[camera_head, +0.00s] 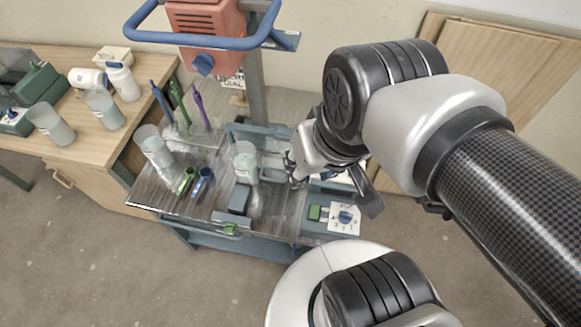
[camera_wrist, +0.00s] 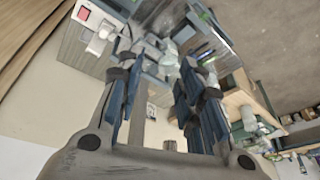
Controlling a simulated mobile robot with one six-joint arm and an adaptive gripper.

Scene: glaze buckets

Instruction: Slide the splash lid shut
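A cloudy translucent cup (camera_head: 245,165) stands on the metal-topped bench, below and in front of the orange mixer head (camera_head: 205,30). A pale, see-through flat piece (camera_head: 272,175) lies just right of the cup; it may be the splash lid, but I cannot tell its edges. My gripper (camera_head: 292,168) is low over the bench, right of the cup and close to that piece. In the wrist view my gripper (camera_wrist: 158,65) has its two blue-padded fingers apart, with a clear gap. Whether the fingers touch the lid is not clear.
Green and blue tubes (camera_head: 195,182) and another translucent cup (camera_head: 154,148) are left of the middle. Upright coloured tools (camera_head: 180,102) stand behind. A wooden table (camera_head: 80,147) with bottles adjoins at left.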

